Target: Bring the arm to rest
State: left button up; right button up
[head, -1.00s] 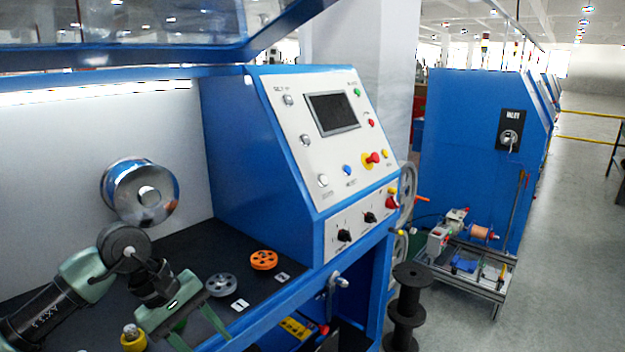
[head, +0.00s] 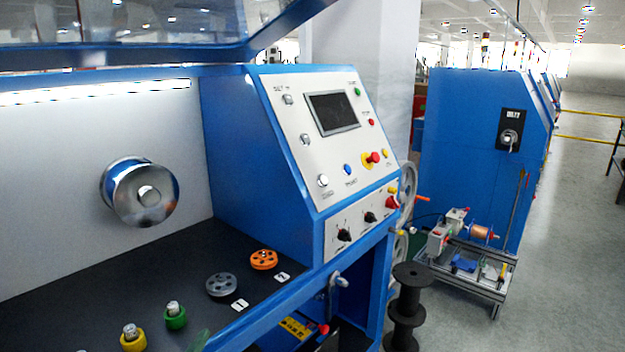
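A green sliver (head: 200,341) at the bottom edge of the head view looks like a fingertip of my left gripper. The rest of that gripper and its arm are out of view, so I cannot tell whether it is open or holds anything. A grey pulley (head: 221,286) and an orange pulley (head: 263,260) lie flat on the black worktop (head: 75,300), apart from each other. My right gripper is not in view.
A yellow-based post (head: 133,339) and a green-based post (head: 176,317) stand on the worktop near the front. A chrome spool (head: 140,192) sticks out from the back wall. The blue control cabinet (head: 262,170) bounds the worktop on the right. A black reel (head: 407,305) stands beyond it.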

pick_arm(q)
jog(key=s+a+f+n+g, duration=0.1)
jog(key=s+f+n+g, duration=0.45)
jog(key=s+f, duration=0.6)
jog(key=s+a+f+n+g, duration=0.1)
jog(key=s+f+n+g, duration=0.55)
jog(key=s, duration=0.75)
notch_tip(320, 180, down, 26)
jog(key=s+m+g, duration=0.1)
jog(key=m+g, duration=0.1)
jog(key=s+a+f+g, duration=0.1)
jog(key=s+a+f, duration=0.2)
jog(key=s+f, duration=1.3)
jog(key=shift+s+f+y, duration=0.25)
jog(key=shift+f+y, duration=0.05)
jog(key=shift+f, duration=0.5)
jog(key=shift+s+f, duration=0.15)
jog(key=shift+s, duration=0.3)
jog(key=shift+c, duration=0.2)
